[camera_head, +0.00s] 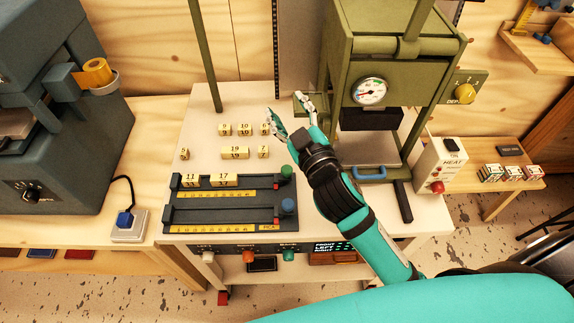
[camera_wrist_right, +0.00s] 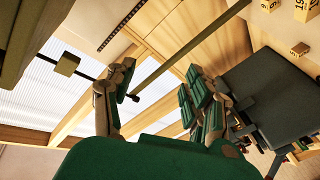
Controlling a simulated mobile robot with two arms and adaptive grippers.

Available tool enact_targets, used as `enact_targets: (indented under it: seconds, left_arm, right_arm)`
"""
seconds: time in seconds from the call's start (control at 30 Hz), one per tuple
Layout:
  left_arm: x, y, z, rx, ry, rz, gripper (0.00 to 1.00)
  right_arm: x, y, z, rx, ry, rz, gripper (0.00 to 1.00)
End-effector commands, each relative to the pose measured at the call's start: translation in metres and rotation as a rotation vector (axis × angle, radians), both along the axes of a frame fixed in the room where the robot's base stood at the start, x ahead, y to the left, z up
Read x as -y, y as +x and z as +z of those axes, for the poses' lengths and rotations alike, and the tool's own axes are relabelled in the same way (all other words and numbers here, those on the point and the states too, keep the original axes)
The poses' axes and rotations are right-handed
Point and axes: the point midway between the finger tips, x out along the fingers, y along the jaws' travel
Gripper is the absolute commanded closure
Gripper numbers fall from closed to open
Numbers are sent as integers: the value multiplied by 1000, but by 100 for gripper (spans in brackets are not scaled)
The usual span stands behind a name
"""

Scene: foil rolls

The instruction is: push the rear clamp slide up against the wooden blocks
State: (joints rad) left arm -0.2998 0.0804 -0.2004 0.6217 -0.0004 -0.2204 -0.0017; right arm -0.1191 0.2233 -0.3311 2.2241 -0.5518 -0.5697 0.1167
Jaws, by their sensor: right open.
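The rear clamp is the back channel of a dark two-channel fixture (camera_head: 238,213). Wooden blocks marked 11 (camera_head: 191,180) and 17 (camera_head: 224,180) sit at its left and middle. The rear clamp slide, with a green knob (camera_head: 286,172), stands at the channel's right end, and a gap separates it from the blocks. My right gripper (camera_head: 287,107) is open and empty, raised behind and above the green knob, apart from it. Its spread fingers also show in the right wrist view (camera_wrist_right: 158,82). My left gripper is not in view.
Several loose numbered blocks (camera_head: 235,153) lie behind the fixture. The front channel has a slide with a blue knob (camera_head: 288,206). A green press with a gauge (camera_head: 370,92) stands right of my gripper. A green post (camera_head: 204,55) rises behind the blocks.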

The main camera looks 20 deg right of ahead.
Motion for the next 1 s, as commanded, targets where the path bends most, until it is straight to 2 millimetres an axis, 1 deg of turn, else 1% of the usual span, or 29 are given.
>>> enact_targets:
  seconds: [0.03,0.07,0.1,0.17,0.2,0.23,0.27,0.3,0.37,0.4,0.47,0.5,0.57,0.6,0.63,0.67,0.7,0.73,0.77,0.8,0.83,0.9,1.0]
  left_arm:
    - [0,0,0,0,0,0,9]
    - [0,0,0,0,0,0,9]
    - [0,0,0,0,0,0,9]
    - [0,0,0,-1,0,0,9]
    - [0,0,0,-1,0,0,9]
    - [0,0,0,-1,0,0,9]
    - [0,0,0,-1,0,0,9]
    - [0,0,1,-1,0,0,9]
    - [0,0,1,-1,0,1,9]
    - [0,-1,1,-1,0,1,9]
    - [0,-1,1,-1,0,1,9]
    - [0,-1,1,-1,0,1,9]
    - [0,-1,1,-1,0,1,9]
    - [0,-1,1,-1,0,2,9]
    - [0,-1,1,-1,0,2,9]
    - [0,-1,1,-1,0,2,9]
    - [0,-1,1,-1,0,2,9]
    - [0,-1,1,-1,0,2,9]
    - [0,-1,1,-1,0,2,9]
    - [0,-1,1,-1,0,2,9]
    - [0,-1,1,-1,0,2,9]
    - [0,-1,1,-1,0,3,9]
    - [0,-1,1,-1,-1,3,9]
  right_arm:
    - [-21,11,39,159,-62,74,47]
    - [-36,12,60,253,-103,125,47]
    - [-57,12,85,375,-164,197,47]
    - [-91,4,116,545,-259,313,47]
    - [-114,-4,131,651,-332,397,47]
    - [-131,-13,139,725,-388,465,47]
    - [-148,-21,144,795,-449,533,47]
    - [-168,-33,147,881,-534,629,47]
    - [-195,-50,140,988,-670,779,47]
    - [-210,-60,131,1046,-769,883,47]
    - [-225,-72,109,1108,-925,1046,47]
    - [-230,-77,91,1130,-1035,1156,47]
    - [-228,-78,61,1131,-1207,1322,47]
    - [-220,-76,41,1110,-1326,1434,47]
    - [-211,-72,26,1077,-1418,1514,47]
    - [-200,-67,12,1037,-1507,1595,47]
    - [-182,-59,-4,964,-1625,1696,47]
    - [-165,-51,-13,896,-1709,1766,47]
    - [-148,-44,-21,821,-1788,1830,47]
    - [-125,-34,-28,712,-1880,1906,47]
    - [-107,-28,-30,626,-1941,1955,47]
    - [-69,-15,-31,431,-2054,2043,47]
    - [-30,-4,-24,204,-2147,2112,47]
